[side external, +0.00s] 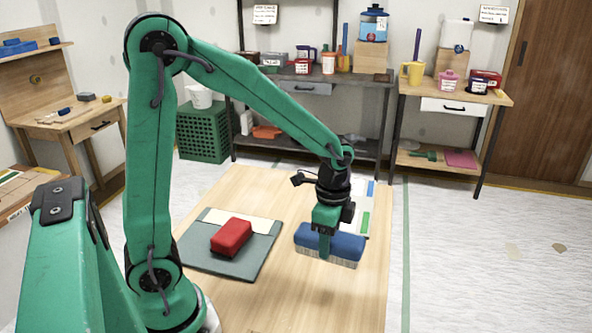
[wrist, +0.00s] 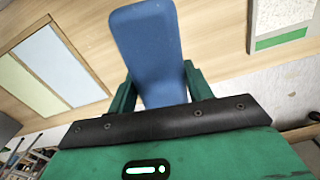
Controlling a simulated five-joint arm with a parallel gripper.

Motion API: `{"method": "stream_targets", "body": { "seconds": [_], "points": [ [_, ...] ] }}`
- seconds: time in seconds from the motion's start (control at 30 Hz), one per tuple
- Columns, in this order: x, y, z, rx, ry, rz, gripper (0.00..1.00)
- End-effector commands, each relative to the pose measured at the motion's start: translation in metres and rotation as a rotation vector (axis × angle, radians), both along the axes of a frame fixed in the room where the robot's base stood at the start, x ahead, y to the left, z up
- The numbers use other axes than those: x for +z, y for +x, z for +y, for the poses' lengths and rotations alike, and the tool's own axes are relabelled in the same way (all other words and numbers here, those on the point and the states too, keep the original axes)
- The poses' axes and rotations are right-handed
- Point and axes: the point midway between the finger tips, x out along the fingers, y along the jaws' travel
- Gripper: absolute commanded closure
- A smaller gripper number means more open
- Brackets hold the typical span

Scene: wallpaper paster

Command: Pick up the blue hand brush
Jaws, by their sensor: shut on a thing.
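The blue hand brush (side external: 343,246) has a blue block body and pale bristles along its underside. My gripper (side external: 325,243) points down and is shut on it, with a green finger across the brush's near side. In the wrist view the blue body of the brush (wrist: 148,50) lies between the two green fingers (wrist: 157,88). The bristle tips are close to the table top in the side view; I cannot tell whether they touch it.
On the wooden table (side external: 300,300), a red block (side external: 232,237) lies on a grey-green mat (side external: 255,262) left of the brush. A white sheet with coloured strips (side external: 366,215) lies behind the brush. The table's front is clear.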

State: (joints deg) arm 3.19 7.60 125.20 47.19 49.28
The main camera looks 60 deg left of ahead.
Motion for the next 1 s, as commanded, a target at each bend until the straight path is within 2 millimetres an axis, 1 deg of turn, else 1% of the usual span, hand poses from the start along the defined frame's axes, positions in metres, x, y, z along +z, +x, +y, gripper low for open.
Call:
{"method": "stream_targets", "body": {
  "seconds": [0.03, 0.1, 0.3, 0.5, 0.93, 0.97, 1.0],
  "points": [
    [0.005, -0.003, -0.007, -0.005, 0.0, -0.001, 0.76],
    [0.01, -0.006, -0.015, -0.005, 0.0, -0.003, 0.76],
    [0.019, -0.012, -0.029, -0.001, 0.0, -0.001, 0.76],
    [0.021, -0.014, -0.033, -0.001, 0.0, 0.0, 0.76],
    [0.021, -0.014, -0.033, 0.0, 0.0, 0.0, 0.76],
    [0.021, -0.014, -0.033, 0.0, 0.0, 0.0, 0.51],
    [0.021, -0.014, -0.033, 0.0, 0.0, 0.0, 0.59]
  ]
}}
